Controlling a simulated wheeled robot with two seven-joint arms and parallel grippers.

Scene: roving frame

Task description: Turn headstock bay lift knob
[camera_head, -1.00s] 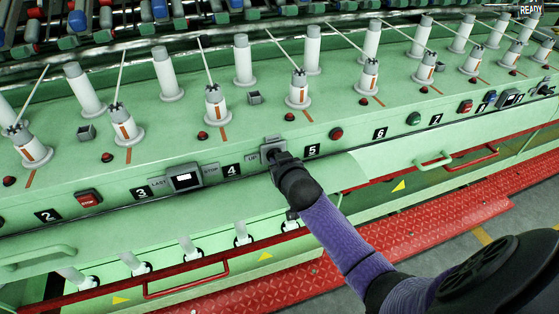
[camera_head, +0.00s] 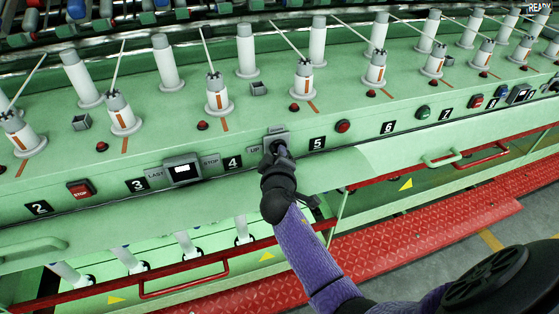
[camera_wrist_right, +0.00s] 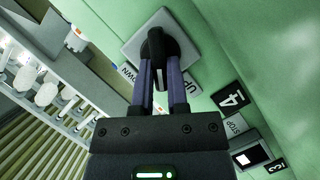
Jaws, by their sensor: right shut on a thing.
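The lift knob is a black knob (camera_wrist_right: 158,47) on a grey square plate (camera_wrist_right: 131,46) on the green machine front. In the head view its plate (camera_head: 270,136) sits between the number 4 and 5 labels, with an "UP" label at its left. My right gripper (camera_head: 277,150) reaches it from the front and hides most of the knob. In the right wrist view the two fingers of my right gripper (camera_wrist_right: 160,75) are shut on the knob, one on each side. A "DOWN" label shows beside the plate in that view. My left gripper is not in view.
A small display panel (camera_head: 183,170) with "LAST" and "STOP" labels is left of number 4. A red stop button (camera_head: 80,190) is further left. White spindles stand along the green top. A red rail (camera_head: 185,287) and red treadplate (camera_head: 400,240) lie below.

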